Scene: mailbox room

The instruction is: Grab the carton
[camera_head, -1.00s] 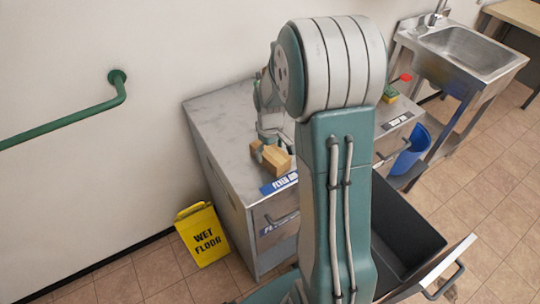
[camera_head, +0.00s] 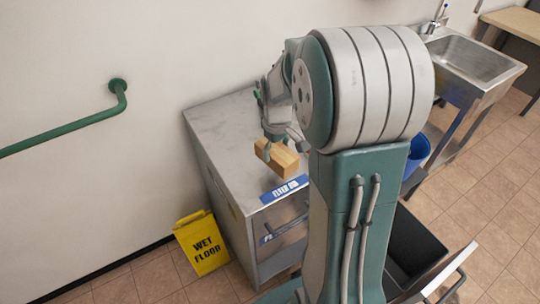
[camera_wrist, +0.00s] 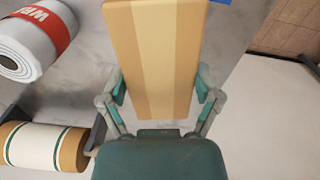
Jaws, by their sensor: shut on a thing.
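The carton (camera_head: 280,160) is a tan box with a lighter stripe. In the head view it is at my gripper (camera_head: 284,140), above the front part of the grey metal cabinet top (camera_head: 222,118). In the wrist view the carton (camera_wrist: 155,60) stretches away from my gripper (camera_wrist: 160,98), with one finger against each long side. The gripper is shut on it. I cannot tell exactly how high the carton is above the top. My arm hides the cabinet's right part.
The wrist view shows a white roll with a red band (camera_wrist: 36,42) and a brown-and-white roll (camera_wrist: 45,146) to the left. An open dark drawer (camera_head: 412,245) juts out at the lower right. A yellow wet floor sign (camera_head: 202,243) stands left of the cabinet.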

